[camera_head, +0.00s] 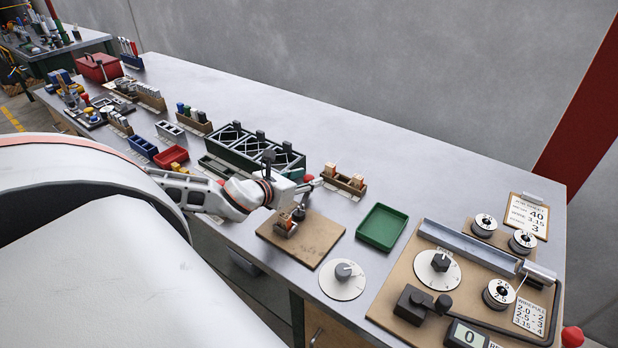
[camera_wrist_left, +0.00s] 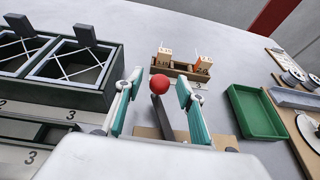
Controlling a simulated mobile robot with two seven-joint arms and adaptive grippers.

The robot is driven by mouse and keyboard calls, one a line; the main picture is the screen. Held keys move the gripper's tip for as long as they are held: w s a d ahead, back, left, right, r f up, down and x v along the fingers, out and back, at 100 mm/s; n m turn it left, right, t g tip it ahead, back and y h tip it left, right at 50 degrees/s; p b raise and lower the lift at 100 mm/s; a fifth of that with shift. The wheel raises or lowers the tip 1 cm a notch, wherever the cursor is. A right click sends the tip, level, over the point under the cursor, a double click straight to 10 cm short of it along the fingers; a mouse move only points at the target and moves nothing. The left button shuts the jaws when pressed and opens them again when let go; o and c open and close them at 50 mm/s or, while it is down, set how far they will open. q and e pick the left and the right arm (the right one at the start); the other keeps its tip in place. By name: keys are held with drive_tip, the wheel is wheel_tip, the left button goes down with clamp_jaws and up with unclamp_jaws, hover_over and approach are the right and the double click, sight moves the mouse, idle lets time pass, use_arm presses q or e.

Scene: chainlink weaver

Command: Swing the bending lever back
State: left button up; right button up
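The bending lever, a dark bar (camera_wrist_left: 173,122) with a red ball knob (camera_wrist_left: 159,84), stands over a small brown board (camera_head: 318,240) in the middle of the bench. Its red knob also shows at my gripper in the head view (camera_head: 308,178). My left gripper (camera_head: 312,183) is at the knob. In the left wrist view its two teal-padded fingers (camera_wrist_left: 160,97) are spread, with the knob between them and visible gaps on both sides. The lever's base is partly hidden by the gripper in the wrist view. My right gripper is not in view.
A green tray (camera_head: 382,227) lies right of the board, and a wooden block holder (camera_head: 344,181) stands behind. A dark green divided crate (camera_head: 240,150) is left of the gripper. A dial (camera_head: 342,280) and the winding board (camera_head: 400,285) are in front and to the right.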

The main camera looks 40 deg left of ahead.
use_arm(q)
drive_tip(key=shift+x, duration=0.8)
clamp_jaws()
